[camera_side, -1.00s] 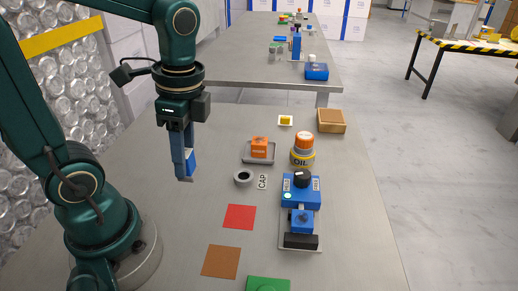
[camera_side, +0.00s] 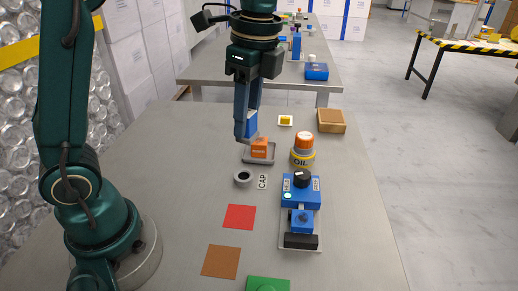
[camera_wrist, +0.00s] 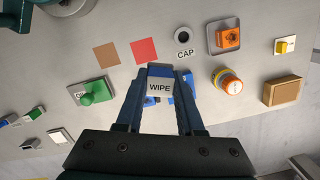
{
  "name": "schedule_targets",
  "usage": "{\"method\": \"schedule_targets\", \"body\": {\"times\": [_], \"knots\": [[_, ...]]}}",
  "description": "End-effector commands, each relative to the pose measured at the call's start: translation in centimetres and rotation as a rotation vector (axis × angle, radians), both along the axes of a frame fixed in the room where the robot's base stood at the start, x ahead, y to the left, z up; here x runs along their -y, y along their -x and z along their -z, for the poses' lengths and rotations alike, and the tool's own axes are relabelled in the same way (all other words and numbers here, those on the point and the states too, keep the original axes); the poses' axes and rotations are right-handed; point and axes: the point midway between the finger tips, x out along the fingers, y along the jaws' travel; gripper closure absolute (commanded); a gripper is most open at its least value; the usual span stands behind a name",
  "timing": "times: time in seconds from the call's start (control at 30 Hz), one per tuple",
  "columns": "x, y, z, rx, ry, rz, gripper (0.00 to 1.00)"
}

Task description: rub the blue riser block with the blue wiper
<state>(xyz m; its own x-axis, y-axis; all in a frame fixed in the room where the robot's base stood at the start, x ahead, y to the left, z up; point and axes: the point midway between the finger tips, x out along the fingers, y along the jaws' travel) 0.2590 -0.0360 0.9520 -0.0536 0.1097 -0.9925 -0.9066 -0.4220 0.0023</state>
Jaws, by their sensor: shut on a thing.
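My gripper (camera_side: 246,126) is shut on the blue wiper (camera_side: 251,123), held in the air near the grey tray with an orange block in the side view. In the wrist view the wiper's grey face, marked WIPE, (camera_wrist: 160,88) sits between the fingers (camera_wrist: 160,78). A blue device with a black knob (camera_side: 301,192) stands right of the wiper, nearer the camera. A small blue block (camera_side: 302,222) sits at its front, apart from the wiper. I cannot tell for certain whether this is the riser block. In the wrist view the wiper and fingers mostly hide the device.
The orange block (camera_side: 260,145) sits on the grey tray (camera_side: 247,160). Flat red (camera_side: 239,217) and brown (camera_side: 221,262) squares lie in front.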

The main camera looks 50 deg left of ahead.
Motion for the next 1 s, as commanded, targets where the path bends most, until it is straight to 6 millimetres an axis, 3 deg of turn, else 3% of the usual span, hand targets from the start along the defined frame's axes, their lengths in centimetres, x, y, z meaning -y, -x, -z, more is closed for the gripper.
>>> {"method": "schedule_targets", "body": {"times": [0.3, 0.6, 1.0], "knots": [[6.6, -4.3, 0.6, -0.003, 0.000, 0.242, 1.00], [12.2, -5.1, 3.0, -0.002, 0.000, 0.400, 1.00], [13.4, -4.4, 4.6, 0.001, 0.001, 0.438, 1.00]]}}
